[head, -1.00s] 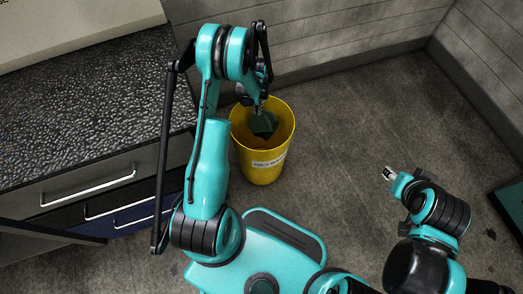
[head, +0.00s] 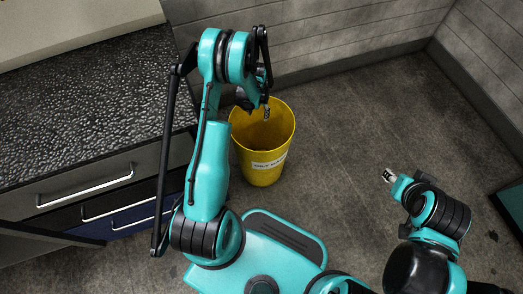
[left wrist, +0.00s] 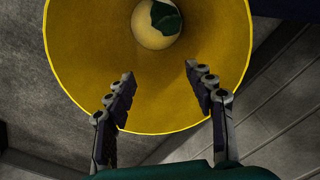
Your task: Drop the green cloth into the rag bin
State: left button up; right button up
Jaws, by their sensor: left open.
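The yellow rag bin (head: 262,168) stands on the floor, with a white label on its front. In the left wrist view I look down into the bin (left wrist: 90,60), and the green cloth (left wrist: 164,19) lies at its bottom. The cloth is hidden in the head view. My left gripper (head: 266,113) is above the bin's mouth; in the left wrist view its fingers (left wrist: 160,80) are spread apart with nothing between them. My right gripper (head: 389,175) is over the floor to the right, away from the bin; its fingers are too small to judge.
A dark speckled counter (head: 90,110) with drawers and protruding handles stands left of the bin. A grey panelled wall (head: 340,35) is behind the bin. The floor (head: 340,130) to the right of the bin is clear. A dark teal-edged object (head: 510,207) is at the right edge.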

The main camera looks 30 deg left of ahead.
pick_arm(q)
jog(key=o, duration=0.7)
jog(key=shift+c, duration=0.2)
notch_tip(320, 180, up, 6)
jog(key=p, duration=0.3)
jog(key=shift+f, duration=0.25)
notch_tip(320, 180, up, 12)
dwell(0.4)
